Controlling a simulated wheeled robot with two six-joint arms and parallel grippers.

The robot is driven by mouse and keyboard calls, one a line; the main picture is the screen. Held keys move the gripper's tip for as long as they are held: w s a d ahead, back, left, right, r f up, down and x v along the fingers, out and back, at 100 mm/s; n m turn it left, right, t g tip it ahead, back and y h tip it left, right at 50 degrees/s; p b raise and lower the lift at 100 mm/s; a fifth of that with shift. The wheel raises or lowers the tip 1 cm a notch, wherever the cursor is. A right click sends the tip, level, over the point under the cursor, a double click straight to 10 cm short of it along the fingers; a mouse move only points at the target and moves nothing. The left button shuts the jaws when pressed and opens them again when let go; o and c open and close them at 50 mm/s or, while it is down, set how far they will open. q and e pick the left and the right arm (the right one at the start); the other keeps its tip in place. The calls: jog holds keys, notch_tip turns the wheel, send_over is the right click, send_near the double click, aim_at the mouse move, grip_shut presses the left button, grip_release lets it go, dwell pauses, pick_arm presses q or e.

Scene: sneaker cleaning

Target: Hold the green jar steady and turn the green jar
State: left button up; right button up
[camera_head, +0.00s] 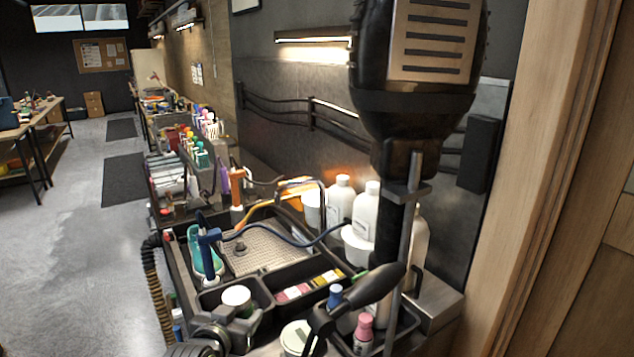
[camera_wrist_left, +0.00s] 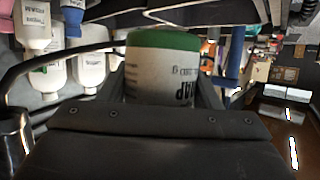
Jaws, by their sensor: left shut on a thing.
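The green jar (camera_head: 237,296) stands among the tray compartments at the bottom centre of the head view, its white top up. In the left wrist view, which is upside down, the jar (camera_wrist_left: 165,72) shows a white labelled body and a green band at the picture's upper end. My left gripper (camera_head: 236,317) is shut on the jar, one finger on each side of it. The fingertips are partly hidden by the gripper body in the wrist view.
White bottles (camera_head: 364,207) stand at the right. A white-topped container (camera_head: 296,338) is close by.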

aim_at(234, 290)
pick_arm(q)
jog(key=shift+n+y, duration=0.3)
jog(key=shift+y, duration=0.2)
jog(key=s+r, duration=0.1)
jog(key=r, duration=0.1)
jog(key=s+r+b, duration=0.1)
jog(key=r, duration=0.2)
jog(key=s+a+r+b, duration=0.1)
jog(key=r, duration=0.1)
jog(key=shift+r, duration=0.15)
jog(key=s+a+r+n+y+b, duration=0.1)
jog(key=s+r+b, duration=0.1)
jog(key=s+r, duration=0.2)
jog(key=shift+s+a, duration=0.15)
jog(key=shift+s, duration=0.4)
